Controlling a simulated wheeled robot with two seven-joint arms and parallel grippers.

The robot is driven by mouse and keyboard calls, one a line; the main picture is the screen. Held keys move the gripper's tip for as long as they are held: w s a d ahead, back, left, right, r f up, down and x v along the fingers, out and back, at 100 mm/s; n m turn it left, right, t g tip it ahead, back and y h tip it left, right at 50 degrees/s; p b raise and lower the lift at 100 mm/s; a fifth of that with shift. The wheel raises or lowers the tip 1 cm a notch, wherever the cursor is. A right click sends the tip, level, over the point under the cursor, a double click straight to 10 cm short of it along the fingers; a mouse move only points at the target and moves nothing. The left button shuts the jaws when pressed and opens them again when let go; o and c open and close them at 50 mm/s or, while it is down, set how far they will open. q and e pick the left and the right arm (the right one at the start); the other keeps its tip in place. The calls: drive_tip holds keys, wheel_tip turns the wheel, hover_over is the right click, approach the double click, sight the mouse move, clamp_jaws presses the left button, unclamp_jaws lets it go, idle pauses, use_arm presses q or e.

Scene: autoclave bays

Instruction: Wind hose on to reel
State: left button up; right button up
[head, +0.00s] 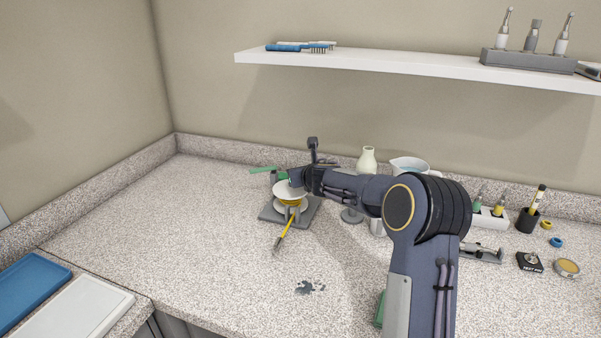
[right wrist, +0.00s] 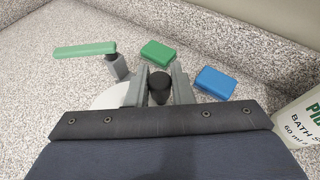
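The reel (head: 289,190) has pale round flanges with yellow hose (head: 291,202) wound between them. It stands on a grey base (head: 269,214) on the counter. The hose's loose end (head: 284,235) hangs toward the front and ends in a nozzle-like tip on the counter. A green handle (right wrist: 84,50) on a grey post is beside the reel; it also shows in the head view (head: 262,169). My right gripper (right wrist: 159,78) is over the reel, its fingers closed on the sides of a black knob (right wrist: 159,87). Part of the reel is hidden beneath it. My left gripper is out of view.
Green (right wrist: 158,54) and blue (right wrist: 214,82) blocks lie behind the reel. A white bottle (head: 367,160) and a jug (head: 409,165) stand near the wall. The counter left of the reel is clear.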

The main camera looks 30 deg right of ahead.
clamp_jaws()
